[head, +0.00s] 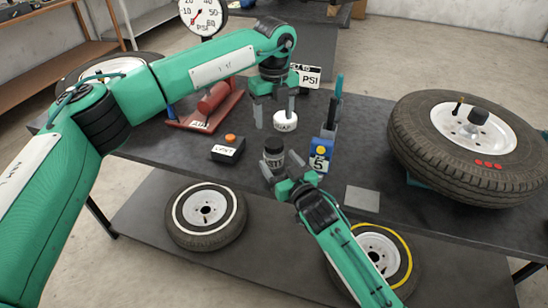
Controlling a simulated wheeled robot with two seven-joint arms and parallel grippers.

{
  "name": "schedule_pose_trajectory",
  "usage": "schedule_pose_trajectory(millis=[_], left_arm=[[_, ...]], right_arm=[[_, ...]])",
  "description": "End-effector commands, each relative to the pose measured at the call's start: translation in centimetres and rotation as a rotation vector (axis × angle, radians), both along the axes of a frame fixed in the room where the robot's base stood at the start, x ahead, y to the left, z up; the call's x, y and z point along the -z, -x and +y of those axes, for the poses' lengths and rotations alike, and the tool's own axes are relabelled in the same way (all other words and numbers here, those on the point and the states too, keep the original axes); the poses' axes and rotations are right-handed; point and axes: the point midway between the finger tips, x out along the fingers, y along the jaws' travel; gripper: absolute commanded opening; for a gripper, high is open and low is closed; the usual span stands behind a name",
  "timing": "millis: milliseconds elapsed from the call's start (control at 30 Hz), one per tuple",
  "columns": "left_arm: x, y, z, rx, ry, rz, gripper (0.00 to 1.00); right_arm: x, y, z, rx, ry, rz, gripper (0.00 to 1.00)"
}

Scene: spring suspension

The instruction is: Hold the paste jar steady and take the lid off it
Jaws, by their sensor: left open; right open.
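On the bench (190,155), a black box with an orange button (228,148) stands left of the jar. A blue block marked 5 (321,155) is close on the right. A grey plate (362,199) and a large tyre (465,145) lie farther right. A red tool (212,97) lies behind left.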

Motion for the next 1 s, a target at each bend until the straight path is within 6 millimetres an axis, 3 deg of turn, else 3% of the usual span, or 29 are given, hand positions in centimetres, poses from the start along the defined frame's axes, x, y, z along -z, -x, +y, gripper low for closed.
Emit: schedule_pose_trajectory(millis=[200, 500, 867, 900, 1000], left_arm=[[0.0, 0.0, 0.0, 0.0, 0.0, 0.0, 0.65], [0.0, 0.0, 0.0, 0.0, 0.0, 0.0, 0.65], [0.0, 0.0, 0.0, 0.0, 0.0, 0.0, 0.65], [0.0, 0.0, 0.0, 0.002, 0.0, 0.0, 0.65], [0.0, 0.0, 0.0, 0.03, 0.0, 0.0, 0.65]], right_arm=[[0.0, -1.5, 0.8, -0.001, 0.001, 0.0, 0.73], [0.0, -1.7, 0.9, -0.001, 0.001, 0.0, 0.73], [0.0, -1.6, 0.9, 0.0, 0.001, 0.0, 0.04], [0.0, -1.6, 0.9, 0.0, 0.001, 0.0, 0.0], [0.0, -1.6, 0.9, 0.0, 0.001, 0.0, 0.0]])
